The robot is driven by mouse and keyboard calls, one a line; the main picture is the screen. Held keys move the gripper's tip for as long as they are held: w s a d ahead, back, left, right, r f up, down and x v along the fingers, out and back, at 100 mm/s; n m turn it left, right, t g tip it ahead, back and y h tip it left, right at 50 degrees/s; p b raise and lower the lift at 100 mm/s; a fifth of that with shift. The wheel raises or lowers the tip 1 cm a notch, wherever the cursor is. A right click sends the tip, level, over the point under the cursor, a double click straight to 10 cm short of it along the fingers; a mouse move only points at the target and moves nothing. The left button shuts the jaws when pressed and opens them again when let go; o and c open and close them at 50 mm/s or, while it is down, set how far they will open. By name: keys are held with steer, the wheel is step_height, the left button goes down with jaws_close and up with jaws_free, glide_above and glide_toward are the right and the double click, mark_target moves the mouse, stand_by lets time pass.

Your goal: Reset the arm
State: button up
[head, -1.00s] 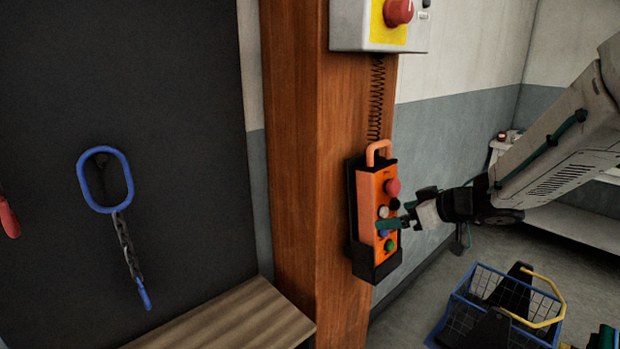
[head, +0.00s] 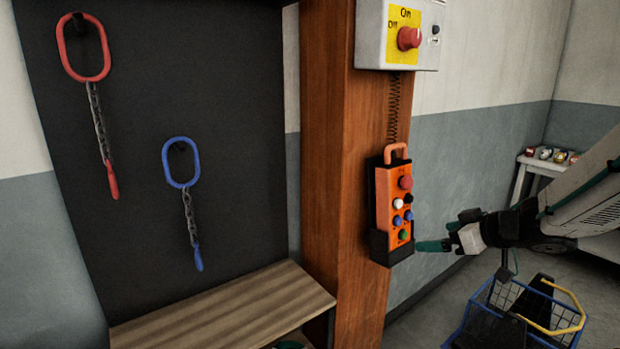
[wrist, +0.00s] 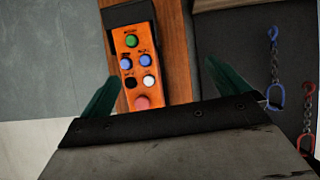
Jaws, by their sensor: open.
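My gripper (head: 432,246) is at the right of the wooden post in the head view, just right of the orange control pendant (head: 390,218). The pendant sits in a black holder on the post and carries several coloured buttons. In the wrist view my gripper (wrist: 155,90) has its two green fingers spread wide, with nothing between them that it holds. The pendant (wrist: 131,55) shows beyond and between the fingers, apart from them. My arm reaches in from the right side of the head view.
A grey box with a red knob (head: 409,38) is above the pendant. Red (head: 83,47) and blue (head: 181,162) chain slings hang on the dark board at left, above a wooden bench (head: 220,310). A blue wire basket (head: 485,297) stands below my gripper. A white table (head: 545,165) is behind.

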steer(key=d+f+m+h, duration=0.2)
steer(key=d+m+h, duration=0.1)
steer(key=d+h, duration=0.5)
steer(key=s+d+r+m+g+h, duration=0.25)
steer(key=s+d+g, duration=0.2)
steer(key=s, duration=0.55)
steer(key=s+a+r+m+g+y, duration=0.1)
steer(key=s+a+g+y, duration=0.1)
steer(key=s+a, duration=0.5)
steer(key=s+a+r+m+g+y, duration=0.1)
steer(key=s+a+r+g+y, duration=0.1)
steer(key=s+a, duration=0.6)
steer(key=shift+s, duration=3.6)
